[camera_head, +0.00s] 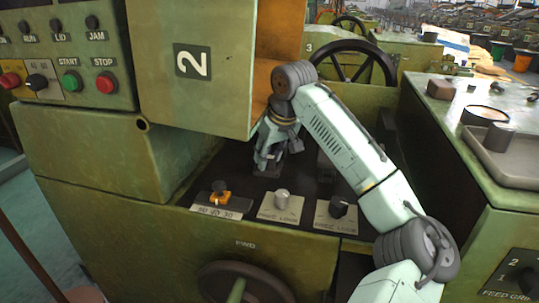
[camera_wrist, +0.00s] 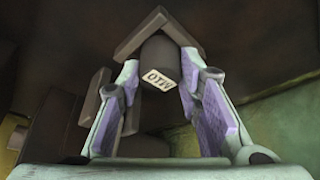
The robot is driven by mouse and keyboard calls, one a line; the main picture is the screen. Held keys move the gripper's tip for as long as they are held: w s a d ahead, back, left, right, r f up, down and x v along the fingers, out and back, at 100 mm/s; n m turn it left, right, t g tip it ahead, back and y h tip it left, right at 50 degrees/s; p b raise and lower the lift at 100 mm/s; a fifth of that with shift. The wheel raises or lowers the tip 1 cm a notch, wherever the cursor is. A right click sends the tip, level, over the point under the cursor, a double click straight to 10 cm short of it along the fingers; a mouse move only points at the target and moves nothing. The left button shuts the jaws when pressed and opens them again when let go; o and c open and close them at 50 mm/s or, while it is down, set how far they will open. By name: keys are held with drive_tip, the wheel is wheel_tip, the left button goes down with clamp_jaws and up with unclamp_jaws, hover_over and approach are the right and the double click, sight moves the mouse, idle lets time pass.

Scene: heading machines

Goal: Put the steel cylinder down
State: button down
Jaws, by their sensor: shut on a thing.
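In the wrist view a dark grey cylinder-like piece (camera_wrist: 156,56), which I take for the steel cylinder, has a pale end face with printed characters. It sits between the two purple-padded fingers of my gripper (camera_wrist: 160,68), which is shut on it. A dark V-shaped block (camera_wrist: 180,30) lies directly behind its far end; I cannot tell whether they touch. In the head view my gripper (camera_head: 268,162) points down into the dark recess of machine 2, close above its floor (camera_head: 222,168). The cylinder is hardly distinguishable there.
A raised green guard marked 2 (camera_head: 193,62) is close left of my gripper. Knobs on plates (camera_head: 281,203) line the recess front. A black handwheel (camera_head: 352,55) stands behind. At right, a tray (camera_head: 490,172) on a green cabinet holds a grey round piece (camera_head: 498,136).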

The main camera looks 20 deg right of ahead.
drive_tip(key=shift+s+f, duration=0.1)
drive_tip(key=shift+f, duration=0.35)
drive_tip(key=c, duration=1.1)
unclamp_jaws()
drive_tip(key=shift+f, duration=0.2)
drive_tip(key=shift+r, duration=0.1)
drive_tip(key=shift+d+r, duration=0.1)
drive_tip(key=shift+r, duration=0.15)
drive_tip(key=v, duration=1.2)
drive_tip(key=shift+r, duration=0.5)
